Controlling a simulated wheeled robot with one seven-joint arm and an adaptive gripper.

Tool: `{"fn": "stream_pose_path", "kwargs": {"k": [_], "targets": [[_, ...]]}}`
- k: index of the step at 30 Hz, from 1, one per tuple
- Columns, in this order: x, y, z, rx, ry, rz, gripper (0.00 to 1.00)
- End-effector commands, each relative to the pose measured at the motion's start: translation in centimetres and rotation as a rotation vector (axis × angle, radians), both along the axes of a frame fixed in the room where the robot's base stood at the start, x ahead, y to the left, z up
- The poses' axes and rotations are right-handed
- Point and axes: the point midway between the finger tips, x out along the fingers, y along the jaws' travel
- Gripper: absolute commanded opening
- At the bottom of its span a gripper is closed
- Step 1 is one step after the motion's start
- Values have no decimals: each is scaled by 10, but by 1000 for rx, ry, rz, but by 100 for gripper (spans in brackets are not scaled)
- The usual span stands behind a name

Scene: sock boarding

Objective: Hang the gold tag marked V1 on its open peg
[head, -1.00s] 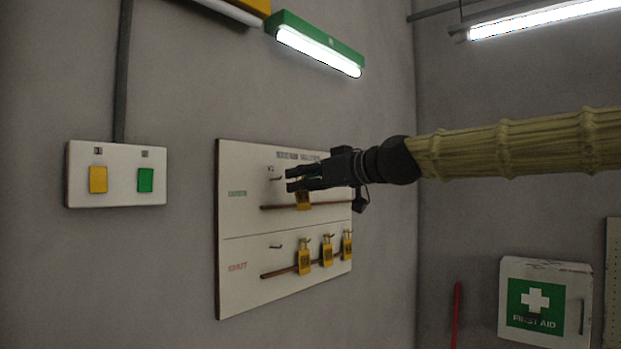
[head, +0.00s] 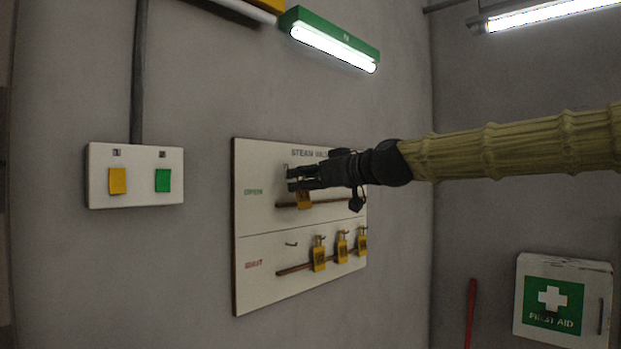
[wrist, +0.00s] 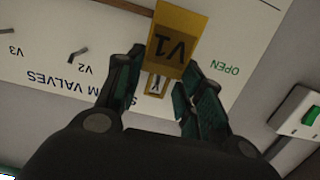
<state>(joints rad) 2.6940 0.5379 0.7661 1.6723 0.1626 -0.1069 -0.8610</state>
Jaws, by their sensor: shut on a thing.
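The gold tag marked V1 (wrist: 178,45) is held between the fingertips of my gripper (wrist: 163,60), its lettering inverted in the wrist view. In the head view the tag (head: 304,200) hangs below my gripper (head: 291,179), in front of the OPEN row. The white valve board (head: 255,222) is on the wall. The leftmost OPEN peg is largely hidden by my fingers in the head view. I cannot tell whether the tag touches it. Bare pegs marked V2 (wrist: 78,55) and V3 (wrist: 17,50) show in the wrist view.
The SHUT row has a bare left peg (head: 291,244) and three hung gold tags, the nearest one (head: 319,254) beside it. A brown rail (head: 290,271) runs behind those tags. A switch box (head: 137,188) is left of the board. A first aid box (head: 562,300) stands right.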

Motion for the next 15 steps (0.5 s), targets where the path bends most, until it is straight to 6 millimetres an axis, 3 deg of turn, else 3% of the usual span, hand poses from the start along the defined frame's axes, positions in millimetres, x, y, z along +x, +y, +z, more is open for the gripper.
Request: {"fn": "stream_pose_path", "kwargs": {"k": [15], "targets": [[16, 16, -8, 0, 0, 0, 28]]}}
